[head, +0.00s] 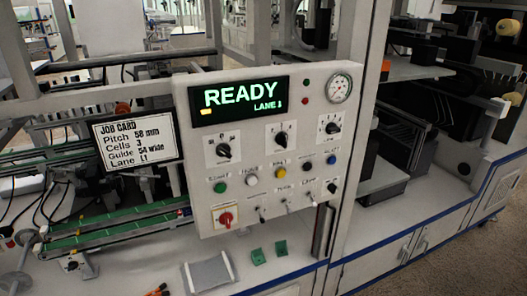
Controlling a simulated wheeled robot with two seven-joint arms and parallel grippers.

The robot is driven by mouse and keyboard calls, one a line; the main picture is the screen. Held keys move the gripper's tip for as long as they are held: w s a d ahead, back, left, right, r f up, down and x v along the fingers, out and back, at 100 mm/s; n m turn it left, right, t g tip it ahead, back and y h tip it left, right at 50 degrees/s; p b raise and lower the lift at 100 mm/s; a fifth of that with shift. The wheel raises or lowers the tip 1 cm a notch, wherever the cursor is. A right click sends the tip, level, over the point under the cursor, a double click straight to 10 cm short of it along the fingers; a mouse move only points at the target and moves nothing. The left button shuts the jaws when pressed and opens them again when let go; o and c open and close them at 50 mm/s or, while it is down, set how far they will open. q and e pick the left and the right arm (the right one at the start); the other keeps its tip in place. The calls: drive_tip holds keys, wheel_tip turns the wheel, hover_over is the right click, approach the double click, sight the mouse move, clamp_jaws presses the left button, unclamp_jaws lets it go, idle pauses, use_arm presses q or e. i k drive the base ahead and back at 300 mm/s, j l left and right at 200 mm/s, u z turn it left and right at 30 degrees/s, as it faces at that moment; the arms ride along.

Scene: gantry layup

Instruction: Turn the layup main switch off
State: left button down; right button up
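The control panel (268,135) is a pale upright box at the middle of the head view. Its display (238,99) reads "READY" and "LANE 1" in green. A red rotary switch on a yellow plate (226,218) sits at the panel's lower left and looks like the main switch. Its handle angle is too small to read surely. Three black selector knobs, several round coloured buttons and a row of small toggles fill the rest of the panel face. Neither of my grippers shows in the view.
A job card (137,142) stands left of the panel. Green conveyor rails (115,231) run at the lower left. A machine frame with shelves stands at the right.

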sight(226, 218)
drive_tip(key=u, duration=0.45)
drive_tip(key=l+u, duration=0.75)
drive_tip(key=l, duration=0.7)
drive_tip(key=k+l+u, duration=0.1)
drive_tip(key=l, duration=0.35)
drive_tip(key=l+u, duration=0.1)
drive_tip(key=l, duration=0.4)
drive_tip(key=k+l, duration=0.15)
drive_tip(key=l, duration=0.3)
